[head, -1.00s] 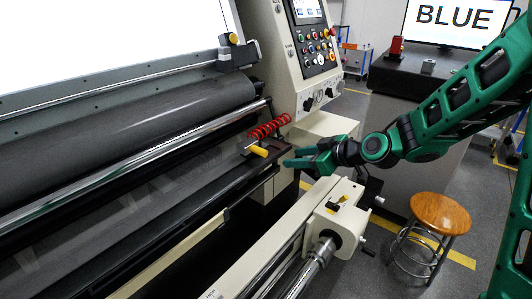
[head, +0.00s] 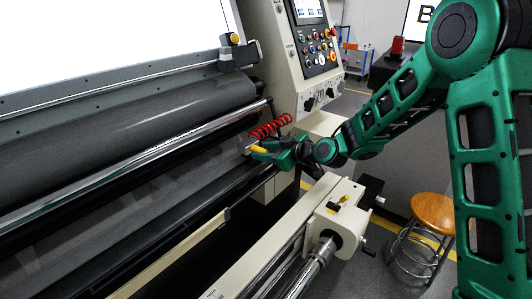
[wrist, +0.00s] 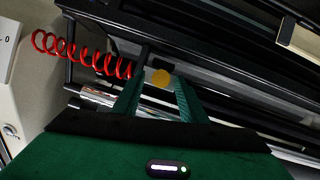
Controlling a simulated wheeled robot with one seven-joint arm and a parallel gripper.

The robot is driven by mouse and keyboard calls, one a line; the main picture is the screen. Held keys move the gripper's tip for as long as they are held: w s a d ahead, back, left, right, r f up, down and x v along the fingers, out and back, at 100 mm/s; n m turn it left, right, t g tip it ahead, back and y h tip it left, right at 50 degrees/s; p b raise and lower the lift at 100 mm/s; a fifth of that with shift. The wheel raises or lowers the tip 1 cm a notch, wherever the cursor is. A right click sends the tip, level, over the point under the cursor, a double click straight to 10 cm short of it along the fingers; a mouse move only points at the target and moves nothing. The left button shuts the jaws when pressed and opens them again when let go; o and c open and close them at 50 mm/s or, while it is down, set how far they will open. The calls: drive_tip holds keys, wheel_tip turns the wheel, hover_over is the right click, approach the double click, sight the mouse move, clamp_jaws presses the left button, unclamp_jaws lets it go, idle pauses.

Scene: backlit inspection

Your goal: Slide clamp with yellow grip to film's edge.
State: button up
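The clamp's yellow grip (head: 261,151) sits at the right end of the dark rail on the machine's front. In the wrist view the grip (wrist: 161,77) shows as a round yellow end between my two fingers. My gripper (head: 274,150) is at the grip, its green fingers on either side. In the wrist view my gripper (wrist: 160,88) is open, with a gap visible beside the yellow end. The clamp's body is mostly hidden behind the grip and fingers. A thin grey sheet, seemingly the film (head: 130,190), lies over the dark bed; its edge is hard to make out.
A red coiled hose (head: 270,127) hangs just behind the clamp and shows left of my fingers in the wrist view (wrist: 80,52). A chrome roller (head: 130,165) runs along the machine. A beige beam (head: 265,250) lies in front. A stool (head: 433,212) stands at right.

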drive_tip(key=shift+w+a, duration=0.15)
clamp_jaws()
drive_tip(key=w+d, duration=0.6)
drive_tip(key=w, duration=0.2)
drive_tip(key=shift+d, duration=0.1)
unclamp_jaws()
drive_tip(key=shift+s, duration=0.1)
